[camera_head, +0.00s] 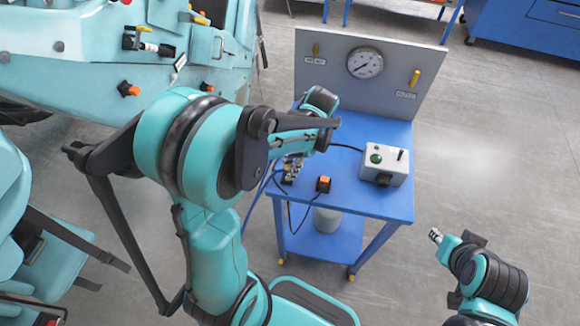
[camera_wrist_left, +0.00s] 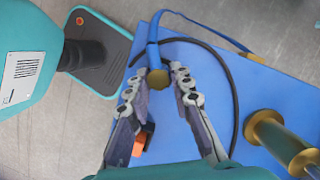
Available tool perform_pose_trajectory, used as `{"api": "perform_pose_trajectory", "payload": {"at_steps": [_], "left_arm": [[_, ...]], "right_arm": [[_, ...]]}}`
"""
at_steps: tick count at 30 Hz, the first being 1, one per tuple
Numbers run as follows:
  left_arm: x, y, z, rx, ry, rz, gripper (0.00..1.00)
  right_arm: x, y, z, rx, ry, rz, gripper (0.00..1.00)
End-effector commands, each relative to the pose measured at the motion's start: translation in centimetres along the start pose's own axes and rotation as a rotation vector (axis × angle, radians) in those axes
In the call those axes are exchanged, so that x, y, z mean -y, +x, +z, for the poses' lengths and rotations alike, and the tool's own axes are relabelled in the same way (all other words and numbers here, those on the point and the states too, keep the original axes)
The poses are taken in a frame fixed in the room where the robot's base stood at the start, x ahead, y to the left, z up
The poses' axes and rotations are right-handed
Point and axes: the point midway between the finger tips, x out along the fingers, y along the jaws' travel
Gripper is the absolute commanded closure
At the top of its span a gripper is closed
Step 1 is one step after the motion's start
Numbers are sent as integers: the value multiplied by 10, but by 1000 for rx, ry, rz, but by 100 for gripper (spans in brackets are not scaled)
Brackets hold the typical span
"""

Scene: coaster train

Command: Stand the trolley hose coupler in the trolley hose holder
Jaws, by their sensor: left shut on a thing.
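The trolley hose coupler (camera_wrist_left: 158,78) is a brass-coloured piece on the end of a blue hose, seen in the left wrist view between my left fingertips. My left gripper (camera_wrist_left: 158,84) is shut on it, above the blue trolley top; in the head view the gripper (camera_head: 291,168) is small and partly hidden by my arm. A brass flanged cylinder (camera_wrist_left: 268,128) with a silver end stands to the right in the wrist view, apart from the coupler; it may be the trolley hose holder. My right gripper (camera_head: 437,237) is off the trolley at lower right, its jaws unclear.
The blue trolley (camera_head: 370,204) carries a grey box (camera_head: 386,164) with a green button, an orange-and-black plug (camera_head: 323,184) with a black cable, and an upright panel (camera_head: 335,75) with a gauge (camera_head: 365,63). A teal machine stands at left. Floor right of the trolley is clear.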

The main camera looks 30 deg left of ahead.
Motion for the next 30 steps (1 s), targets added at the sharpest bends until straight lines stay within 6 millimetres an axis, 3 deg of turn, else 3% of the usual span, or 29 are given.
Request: {"api": "perform_pose_trajectory", "payload": {"at_steps": [4,5,7,8,20,30], "left_arm": [[0,0,0,0,0,0,100],[0,0,0,0,0,0,76],[0,0,0,0,0,0,58],[0,0,0,0,0,0,54],[0,-9,0,0,1,0,54],[0,-78,0,0,2,0,54]], "right_arm": [[0,0,0,0,0,0,68],[0,0,0,0,0,0,68],[0,0,0,0,0,0,68],[0,0,0,0,0,0,68],[0,0,0,0,0,0,68],[0,0,0,0,0,0,68]]}}
